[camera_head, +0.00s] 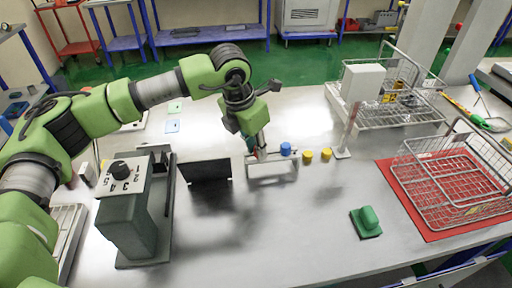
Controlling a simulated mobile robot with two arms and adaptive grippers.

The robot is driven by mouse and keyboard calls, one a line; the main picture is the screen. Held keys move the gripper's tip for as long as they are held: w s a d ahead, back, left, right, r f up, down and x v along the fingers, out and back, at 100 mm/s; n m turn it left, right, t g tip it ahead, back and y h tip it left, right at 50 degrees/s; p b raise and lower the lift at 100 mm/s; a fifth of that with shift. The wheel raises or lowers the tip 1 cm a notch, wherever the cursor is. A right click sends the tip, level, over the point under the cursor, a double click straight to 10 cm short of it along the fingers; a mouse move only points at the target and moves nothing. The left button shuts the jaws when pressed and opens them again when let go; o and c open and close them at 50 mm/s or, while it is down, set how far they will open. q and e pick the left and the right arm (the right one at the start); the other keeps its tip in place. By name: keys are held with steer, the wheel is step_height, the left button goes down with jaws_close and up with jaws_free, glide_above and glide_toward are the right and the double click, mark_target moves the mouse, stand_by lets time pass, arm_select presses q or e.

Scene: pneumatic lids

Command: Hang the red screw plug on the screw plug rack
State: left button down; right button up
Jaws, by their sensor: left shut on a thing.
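My left gripper (259,146) points down at the left end of the small metal screw plug rack (272,181). It is shut on the red screw plug (255,155), of which only a small red part shows beside the fingers. I cannot tell whether the plug touches the rack. A blue screw plug (286,149) sits at the right end of the rack. Two yellow plugs (307,156) (326,154) are to its right. My right gripper is not in view.
A grey box with a numbered dial (125,175) and a dark panel (207,167) stand left of the rack. The front middle table is clear.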

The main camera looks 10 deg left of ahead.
arm_select(q)
steer(key=shift+f+b, duration=0.35)
steer(key=shift+b, duration=0.2)
steer(key=c, duration=1.8)
jaws_free()
steer(key=shift+o, duration=0.9)
steer(key=shift+o, duration=1.3)
steer(key=shift+r+p, duration=1.55)
steer(key=shift+r, duration=2)
